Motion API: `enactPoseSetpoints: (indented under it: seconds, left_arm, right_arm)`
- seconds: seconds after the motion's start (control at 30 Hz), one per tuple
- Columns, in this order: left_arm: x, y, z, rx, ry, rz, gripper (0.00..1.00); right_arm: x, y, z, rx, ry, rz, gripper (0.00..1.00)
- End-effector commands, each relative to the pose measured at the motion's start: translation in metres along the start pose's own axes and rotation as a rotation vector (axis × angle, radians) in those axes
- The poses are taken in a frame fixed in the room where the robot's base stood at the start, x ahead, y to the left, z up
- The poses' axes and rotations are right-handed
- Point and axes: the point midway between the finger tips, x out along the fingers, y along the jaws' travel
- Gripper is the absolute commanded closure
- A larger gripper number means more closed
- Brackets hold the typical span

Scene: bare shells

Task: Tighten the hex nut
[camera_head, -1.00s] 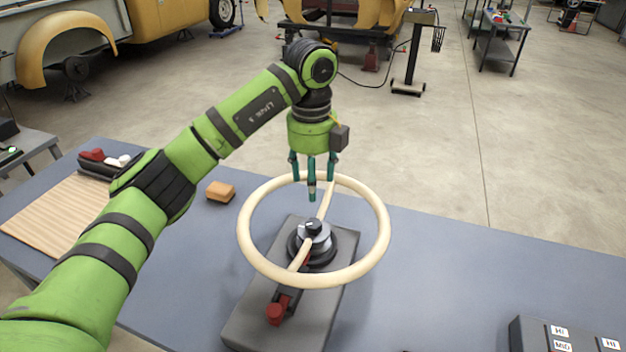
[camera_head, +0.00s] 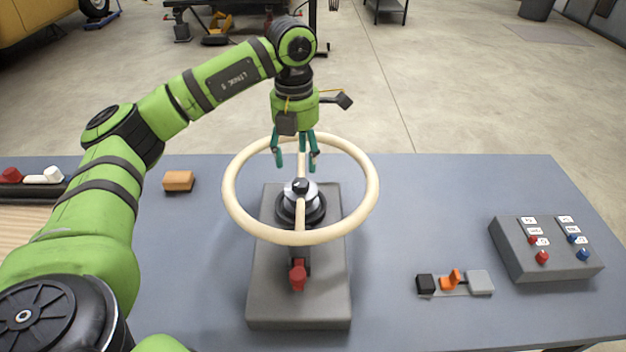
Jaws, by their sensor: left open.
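A dark hex nut (camera_head: 300,186) sits on the silver hub at the middle of a cream steering wheel (camera_head: 231,200). The wheel is mounted level on a grey base block (camera_head: 300,312) on the table. My left gripper (camera_head: 297,164) is open and empty, pointing down. Its teal fingers hang above the far part of the wheel, behind the nut in the picture and apart from it. My right gripper is out of view.
A red-tipped lever (camera_head: 298,275) is at the front of the base. An orange-brown block (camera_head: 178,181) lies at left. A small orange-and-black part (camera_head: 452,280) and a grey switch box (camera_head: 540,262) are at right. Blue table (camera_head: 420,200) is clear between them.

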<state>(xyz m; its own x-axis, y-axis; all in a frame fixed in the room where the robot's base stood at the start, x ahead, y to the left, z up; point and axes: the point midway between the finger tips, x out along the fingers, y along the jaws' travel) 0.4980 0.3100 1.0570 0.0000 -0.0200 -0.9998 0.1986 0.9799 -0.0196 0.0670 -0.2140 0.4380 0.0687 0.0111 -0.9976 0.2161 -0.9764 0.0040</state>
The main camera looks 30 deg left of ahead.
Motion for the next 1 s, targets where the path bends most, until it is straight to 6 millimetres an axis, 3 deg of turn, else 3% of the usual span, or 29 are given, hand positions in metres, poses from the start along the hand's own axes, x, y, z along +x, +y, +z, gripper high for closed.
enactPoseSetpoints:
  seconds: [0.27, 0.5, 0.8, 0.87, 0.93, 0.97, 1.0]
  left_arm:
    - [0.038, 0.0, -0.002, 0.001, 0.007, 0.0, 0.4]
    - [0.064, 0.0, -0.001, 0.0, 0.003, 0.0, 0.4]
    - [0.068, 0.0, 0.0, -0.001, 0.001, 0.0, 0.4]
    - [0.067, 0.0, 0.0, -0.001, 0.001, 0.0, 0.6]
    - [0.067, 0.0, 0.0, -0.001, 0.001, 0.0, 0.88]
    - [0.067, 0.0, 0.0, -0.001, 0.001, 0.0, 0.96]
    - [0.067, 0.0, 0.0, -0.001, 0.001, 0.0, 0.96]
  right_arm:
    - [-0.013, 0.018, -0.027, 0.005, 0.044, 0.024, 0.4]
    - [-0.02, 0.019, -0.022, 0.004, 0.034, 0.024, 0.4]
    - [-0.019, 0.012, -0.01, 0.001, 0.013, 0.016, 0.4]
    - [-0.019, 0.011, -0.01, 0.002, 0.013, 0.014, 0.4]
    - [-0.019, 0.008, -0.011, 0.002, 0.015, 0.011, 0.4]
    - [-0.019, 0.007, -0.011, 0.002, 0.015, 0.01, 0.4]
    - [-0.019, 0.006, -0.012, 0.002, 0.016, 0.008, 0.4]
